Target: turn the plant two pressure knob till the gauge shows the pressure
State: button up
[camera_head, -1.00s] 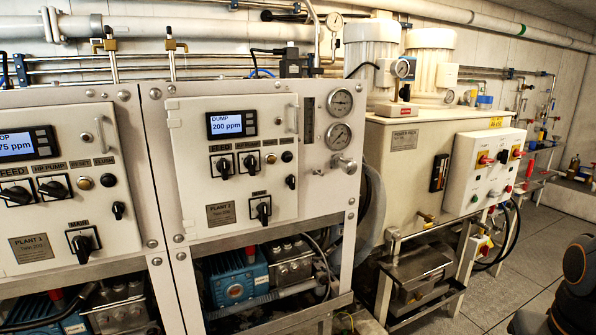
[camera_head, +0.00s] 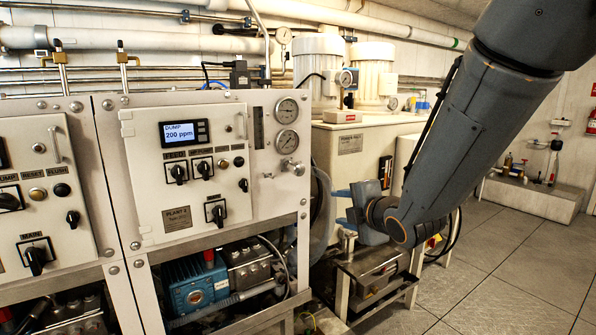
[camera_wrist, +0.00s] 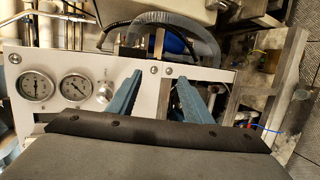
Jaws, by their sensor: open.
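The plant two panel (camera_head: 180,205) carries the label PLANT 2 and a display reading DUMP 200 ppm. The silver pressure knob (camera_head: 295,168) sits at its right edge below two round gauges, the upper (camera_head: 287,108) and the lower (camera_head: 287,141). Their needles are too small to read surely. In the wrist view the knob (camera_wrist: 103,92) is just left of my left finger, beside the gauges (camera_wrist: 76,87). My gripper (camera_head: 338,208) is open and empty, right of and lower than the knob, apart from it. Its two blue fingers (camera_wrist: 157,75) point toward the panel's edge.
The plant one panel (camera_head: 35,190) stands to the left. A cream tank cabinet (camera_head: 345,150) with white motors stands behind my gripper. A metal stand (camera_head: 372,275) is below it. Hoses hang beside the panel. Grey tiled floor (camera_head: 510,270) is open to the right.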

aim_at(301, 170)
jog(key=a+r+n+t+y, duration=0.2)
jog(key=a+r+n+y, duration=0.3)
jog(key=a+r+n, duration=0.3)
jog(key=shift+n, duration=0.4)
jog(key=p+x, duration=0.1)
jog(key=x, duration=0.1)
jog(key=d+x, duration=0.1)
jog(key=x, duration=0.2)
jog(key=p+x, duration=0.1)
jog(key=x, duration=0.1)
jog(key=shift+w+f+p, duration=0.25)
jog(key=shift+w+p, duration=0.1)
jog(key=shift+w, duration=0.25)
jog(key=shift+d, duration=0.1)
jog(key=c, duration=1.1)
